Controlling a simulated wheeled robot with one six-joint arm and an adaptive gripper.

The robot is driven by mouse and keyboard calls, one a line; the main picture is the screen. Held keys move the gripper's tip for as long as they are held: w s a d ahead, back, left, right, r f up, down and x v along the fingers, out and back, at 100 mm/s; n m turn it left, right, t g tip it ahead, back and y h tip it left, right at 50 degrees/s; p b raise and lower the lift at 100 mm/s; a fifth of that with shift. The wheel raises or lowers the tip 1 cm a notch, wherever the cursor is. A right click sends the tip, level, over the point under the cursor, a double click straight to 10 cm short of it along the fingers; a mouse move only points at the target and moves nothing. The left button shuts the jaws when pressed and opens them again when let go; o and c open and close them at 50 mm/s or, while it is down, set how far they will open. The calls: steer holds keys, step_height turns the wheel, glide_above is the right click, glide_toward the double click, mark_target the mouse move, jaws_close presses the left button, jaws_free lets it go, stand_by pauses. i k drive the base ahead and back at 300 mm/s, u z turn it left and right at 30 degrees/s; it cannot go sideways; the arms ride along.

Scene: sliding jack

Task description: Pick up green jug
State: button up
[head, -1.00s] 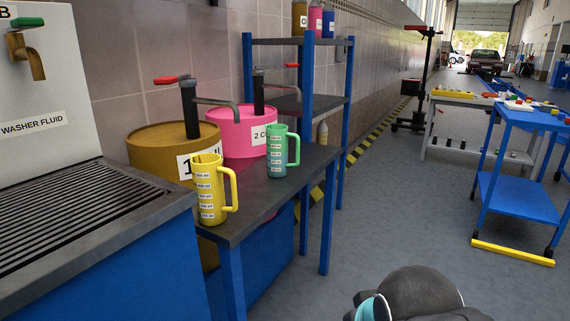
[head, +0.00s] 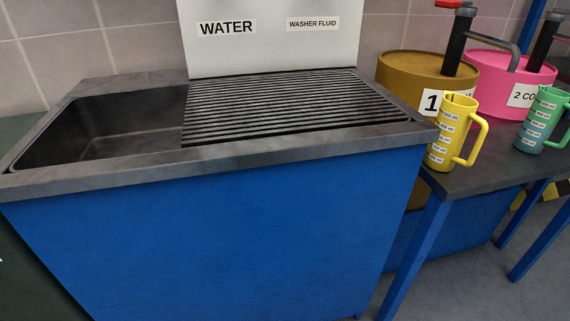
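The green jug (head: 543,119) stands upright on the dark table (head: 470,181) at the right edge of the head view. It has white measuring labels, and its handle is on its right side, partly cut by the picture edge. A yellow jug (head: 452,132) of the same kind stands to its left, nearer the table's left end. My gripper is not in view.
A brown drum (head: 398,70) and a pink drum (head: 500,72), both with pumps, stand behind the jugs. A blue sink cabinet (head: 210,235) with a basin (head: 110,125) and slatted drainboard (head: 290,105) fills the left and middle.

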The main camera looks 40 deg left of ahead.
mark_target(550, 104)
steer(key=u, duration=0.1)
steer(key=k, duration=0.6)
steer(key=z, duration=0.8)
steer(key=i, duration=1.25)
steer(key=u, duration=0.05)
